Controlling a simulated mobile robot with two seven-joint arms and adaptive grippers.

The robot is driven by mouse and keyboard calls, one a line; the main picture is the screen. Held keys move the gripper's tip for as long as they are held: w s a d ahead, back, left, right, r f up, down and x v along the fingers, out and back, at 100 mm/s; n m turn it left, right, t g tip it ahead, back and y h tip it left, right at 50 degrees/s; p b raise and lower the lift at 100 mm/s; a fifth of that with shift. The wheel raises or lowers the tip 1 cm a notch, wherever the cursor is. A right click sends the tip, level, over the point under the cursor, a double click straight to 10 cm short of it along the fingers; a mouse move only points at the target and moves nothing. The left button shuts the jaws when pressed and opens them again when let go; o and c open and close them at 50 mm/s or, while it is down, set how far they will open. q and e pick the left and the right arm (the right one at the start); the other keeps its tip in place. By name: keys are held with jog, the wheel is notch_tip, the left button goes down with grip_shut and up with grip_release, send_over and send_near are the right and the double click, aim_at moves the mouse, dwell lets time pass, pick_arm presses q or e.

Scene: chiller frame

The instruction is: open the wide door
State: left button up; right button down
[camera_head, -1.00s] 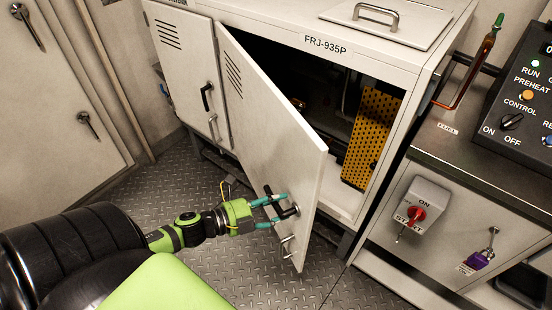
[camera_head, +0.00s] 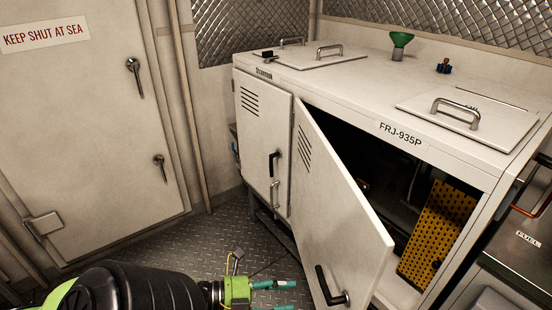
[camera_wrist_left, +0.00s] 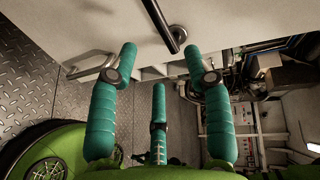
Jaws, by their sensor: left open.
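The wide door (camera_head: 335,200) is a pale panel with vent slots on the cabinet marked FRJ-935P. It stands partly open, swung out from its left edge. Its black lever handle (camera_head: 328,288) is near the lower free edge. My left gripper (camera_head: 288,296) is at the bottom of the head view, left of the handle and apart from it. Its teal fingers are spread and empty. In the left wrist view the black handle (camera_wrist_left: 165,25) lies beyond the open fingertips (camera_wrist_left: 160,58). My right gripper is not in view.
A narrower shut door (camera_head: 262,140) is left of the wide door. A yellow perforated panel (camera_head: 435,232) shows inside the cabinet. A wall door (camera_head: 95,130) marked KEEP SHUT AT SEA stands at left. Metal floor (camera_head: 230,225) is clear between.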

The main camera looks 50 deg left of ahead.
pick_arm(q)
jog(key=shift+s+a+r, duration=0.15)
jog(key=shift+s+a, duration=0.15)
jog(key=shift+s, duration=0.25)
